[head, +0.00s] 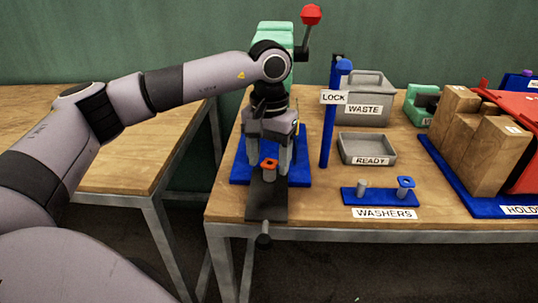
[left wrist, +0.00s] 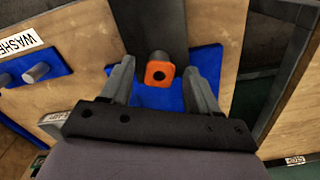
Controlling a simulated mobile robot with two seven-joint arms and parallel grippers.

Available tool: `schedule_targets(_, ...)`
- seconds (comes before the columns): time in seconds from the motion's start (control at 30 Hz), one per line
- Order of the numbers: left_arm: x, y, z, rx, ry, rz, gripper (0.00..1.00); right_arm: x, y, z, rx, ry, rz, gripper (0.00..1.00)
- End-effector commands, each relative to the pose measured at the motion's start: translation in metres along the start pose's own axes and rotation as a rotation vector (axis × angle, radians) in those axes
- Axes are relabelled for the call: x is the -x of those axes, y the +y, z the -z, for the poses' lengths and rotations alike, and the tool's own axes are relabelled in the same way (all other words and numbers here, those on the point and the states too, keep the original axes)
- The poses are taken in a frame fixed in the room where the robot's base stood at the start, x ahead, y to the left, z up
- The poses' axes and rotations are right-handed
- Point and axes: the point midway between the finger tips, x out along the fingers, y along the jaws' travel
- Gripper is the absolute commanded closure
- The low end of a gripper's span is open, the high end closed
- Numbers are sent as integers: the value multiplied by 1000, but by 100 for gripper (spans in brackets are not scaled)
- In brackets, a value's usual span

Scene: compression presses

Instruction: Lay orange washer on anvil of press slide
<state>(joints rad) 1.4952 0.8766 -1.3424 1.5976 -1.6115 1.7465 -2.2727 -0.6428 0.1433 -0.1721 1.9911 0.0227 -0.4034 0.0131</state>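The orange washer (head: 269,163) sits on top of the grey anvil post of the dark press slide (head: 266,205). It also shows in the left wrist view (left wrist: 159,73), with its dark centre hole facing the camera and the grey post (left wrist: 157,57) partly showing behind it. My left gripper (head: 268,169) is over the slide, with its fingers pointing down on both sides of the washer. In the left wrist view the fingers (left wrist: 159,69) are spread, with gaps between them and the washer. My right gripper is out of view.
The green press (head: 275,37) with its red-knobbed lever stands behind my left arm. A blue LOCK post (head: 329,125) stands close to the right. Farther right are a grey READY tray (head: 367,160), a WASTE bin (head: 366,108) and a washer rack (head: 383,196) holding a blue washer (head: 405,182).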

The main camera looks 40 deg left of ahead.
Motion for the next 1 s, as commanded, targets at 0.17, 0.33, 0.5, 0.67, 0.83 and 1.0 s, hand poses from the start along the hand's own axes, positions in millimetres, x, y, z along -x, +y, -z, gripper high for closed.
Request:
schedule_targets(0.17,8,0,1,1,5,-2,39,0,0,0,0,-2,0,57)
schedule_targets(0.33,36,1,1,0,6,-3,39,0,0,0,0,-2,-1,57)
schedule_targets(0.5,60,0,1,0,3,-1,39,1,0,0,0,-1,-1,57)
schedule_targets(0.67,71,0,0,-1,0,-1,39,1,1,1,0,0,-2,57)
schedule_targets(0.83,72,0,0,-1,0,0,39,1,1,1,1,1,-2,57)
schedule_targets(1.0,72,0,0,0,0,0,39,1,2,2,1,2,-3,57)
